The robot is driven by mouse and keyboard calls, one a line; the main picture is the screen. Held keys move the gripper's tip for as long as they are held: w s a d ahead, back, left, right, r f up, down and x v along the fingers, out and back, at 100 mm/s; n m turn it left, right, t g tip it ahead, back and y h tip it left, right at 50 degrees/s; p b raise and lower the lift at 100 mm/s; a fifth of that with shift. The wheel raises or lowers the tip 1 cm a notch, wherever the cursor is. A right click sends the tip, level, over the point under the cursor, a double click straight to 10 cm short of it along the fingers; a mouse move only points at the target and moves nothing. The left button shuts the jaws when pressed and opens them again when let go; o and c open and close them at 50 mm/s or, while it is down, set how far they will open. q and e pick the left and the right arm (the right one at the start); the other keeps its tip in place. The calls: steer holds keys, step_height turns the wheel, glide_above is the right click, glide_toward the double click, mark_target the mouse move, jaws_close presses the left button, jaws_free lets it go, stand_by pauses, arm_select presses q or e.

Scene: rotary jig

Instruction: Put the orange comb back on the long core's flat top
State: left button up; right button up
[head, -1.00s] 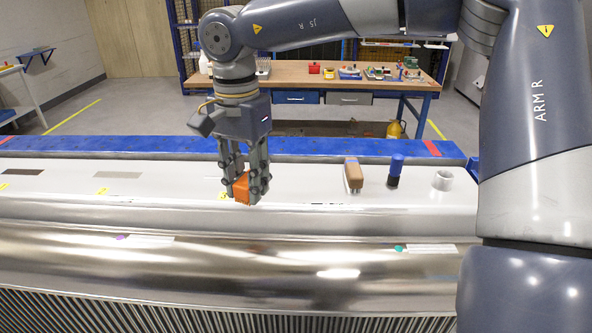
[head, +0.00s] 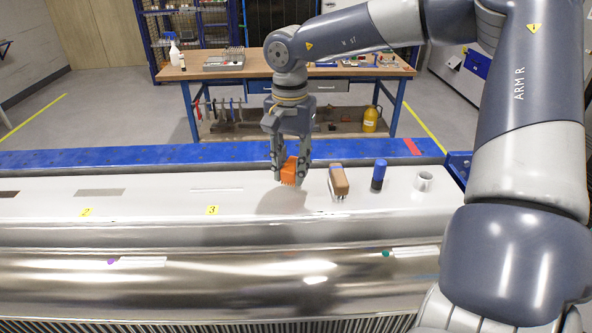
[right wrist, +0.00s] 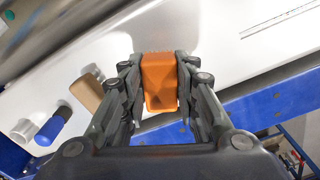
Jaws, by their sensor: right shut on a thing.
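My right gripper (head: 290,176) is shut on the orange comb (head: 288,170). It holds the comb just left of the brown brush, over the long core's light flat top (head: 140,208). A shadow lies on the top below and in front of the comb, so the comb seems slightly above it. In the right wrist view the comb (right wrist: 159,80) sits between both fingers of the right gripper (right wrist: 160,92). The comb's teeth are mostly hidden there. My left gripper is not in view.
The brown brush (head: 339,182), a blue-capped marker (head: 378,175) and a white ring (head: 424,181) stand in a row to the right. Yellow number labels (head: 212,210) lie to the left. A blue beam (head: 130,158) runs behind.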

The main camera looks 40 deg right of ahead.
steer(key=shift+s+d+f+p, duration=0.3)
steer(key=shift+d+f+p, duration=0.25)
steer(key=shift+p, duration=0.2)
step_height(320, 180, down, 2)
steer(key=shift+w+d+f+p, duration=0.1)
steer(key=shift+w+p, duration=0.05)
steer(key=shift+p, duration=0.3)
steer(key=shift+w+f, duration=0.1)
steer(key=shift+f, duration=0.1)
steer(key=shift+f+b, duration=0.15)
steer(key=shift+b, duration=0.2)
steer(key=o, duration=0.8)
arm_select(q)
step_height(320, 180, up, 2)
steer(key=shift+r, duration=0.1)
arm_select(e)
steer(key=shift+o, duration=0.7)
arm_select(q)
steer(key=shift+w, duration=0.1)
